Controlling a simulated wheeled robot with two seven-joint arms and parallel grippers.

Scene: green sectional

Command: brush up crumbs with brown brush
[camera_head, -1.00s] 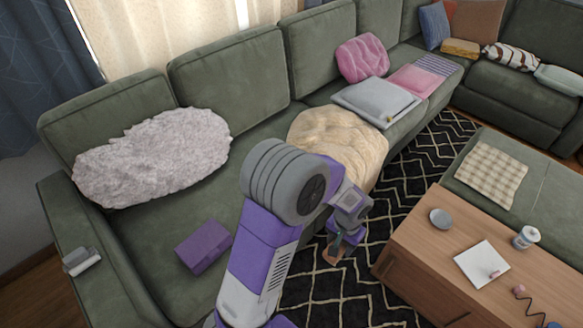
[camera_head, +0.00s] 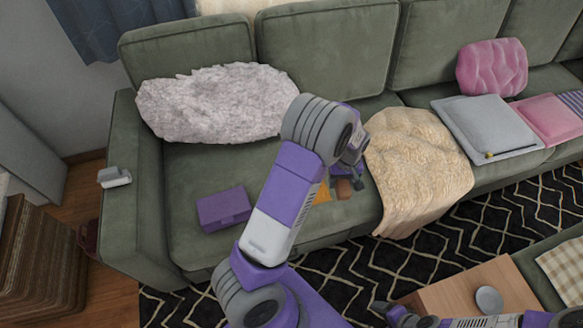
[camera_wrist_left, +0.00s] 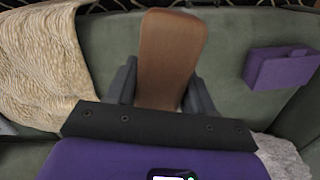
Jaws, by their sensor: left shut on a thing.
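The brown brush (camera_wrist_left: 172,55) is in my left gripper (camera_head: 348,180). In the left wrist view, its broad brown back points away from the wrist, between the two dark fingers of the left gripper (camera_wrist_left: 168,100). In the head view, the brush (camera_head: 343,189) shows small and brown below the wrist, over the green sofa seat (camera_head: 240,165) left of the cream blanket. I cannot make out separate crumbs. My right gripper (camera_head: 388,311) is low at the bottom right, near the wooden table.
A purple box (camera_head: 224,208) lies on the seat to the left. A fluffy pale cushion (camera_head: 215,103) leans on the sofa back. The cream blanket (camera_head: 418,165) hangs over the seat edge. A small grey-white object (camera_head: 114,177) sits on the armrest. A wooden table (camera_head: 500,285) stands at lower right.

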